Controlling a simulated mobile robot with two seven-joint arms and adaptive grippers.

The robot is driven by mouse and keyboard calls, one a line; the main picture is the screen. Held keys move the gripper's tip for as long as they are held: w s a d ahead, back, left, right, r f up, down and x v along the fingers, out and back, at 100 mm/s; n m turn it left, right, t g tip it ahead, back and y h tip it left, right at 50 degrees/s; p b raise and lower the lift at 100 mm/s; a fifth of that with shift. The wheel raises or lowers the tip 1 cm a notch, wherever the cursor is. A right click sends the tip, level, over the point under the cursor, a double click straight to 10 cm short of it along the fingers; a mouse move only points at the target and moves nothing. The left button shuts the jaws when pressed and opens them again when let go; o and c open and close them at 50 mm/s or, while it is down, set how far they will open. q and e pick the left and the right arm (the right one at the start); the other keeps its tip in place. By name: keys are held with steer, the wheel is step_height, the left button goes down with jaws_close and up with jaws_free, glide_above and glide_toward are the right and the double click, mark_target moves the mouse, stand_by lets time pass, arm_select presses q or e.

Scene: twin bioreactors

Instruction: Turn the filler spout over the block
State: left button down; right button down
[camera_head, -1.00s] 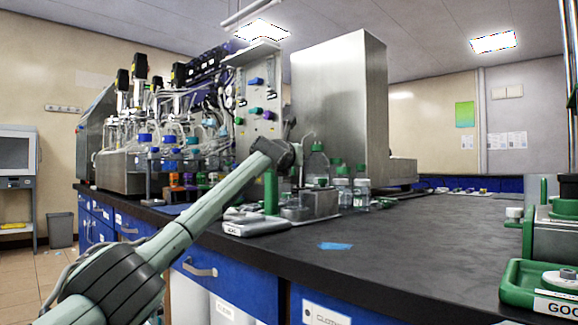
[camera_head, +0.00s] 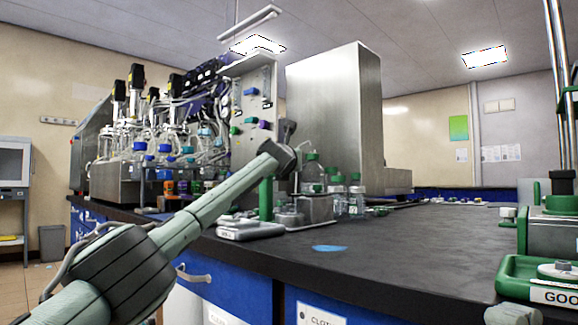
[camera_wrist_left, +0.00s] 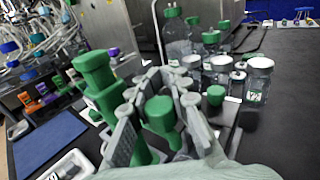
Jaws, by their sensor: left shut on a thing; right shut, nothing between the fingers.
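My left gripper (camera_wrist_left: 160,112) is shut around an upright green cylindrical piece (camera_wrist_left: 161,116), which looks like part of the filler. A taller green post (camera_wrist_left: 98,78) stands just left of it in the left wrist view. In the head view a green post (camera_head: 266,198) shows below my left wrist, beside a metal block (camera_head: 318,208) with bottles at it; my wrist hides the held piece there. Which green part is the spout, I cannot tell. A pale piece at the bottom right edge seems to be my right gripper (camera_head: 512,315), mostly cut off.
A tall steel cabinet (camera_head: 335,125) rises behind. A blue mat (camera_wrist_left: 50,145) lies left. The dark bench (camera_head: 420,245) between is mostly clear.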

arm_select(q)
steer(key=shift+d+f, duration=0.2)
steer(key=shift+d, duration=0.05)
steer(key=c, duration=1.4)
jaws_free()
steer(key=shift+r, duration=0.1)
steer(key=shift+a, duration=0.1)
steer(key=shift+r, duration=0.1)
steer(key=shift+a, duration=0.1)
steer(key=s, duration=1.2)
steer(key=shift+a, duration=0.25)
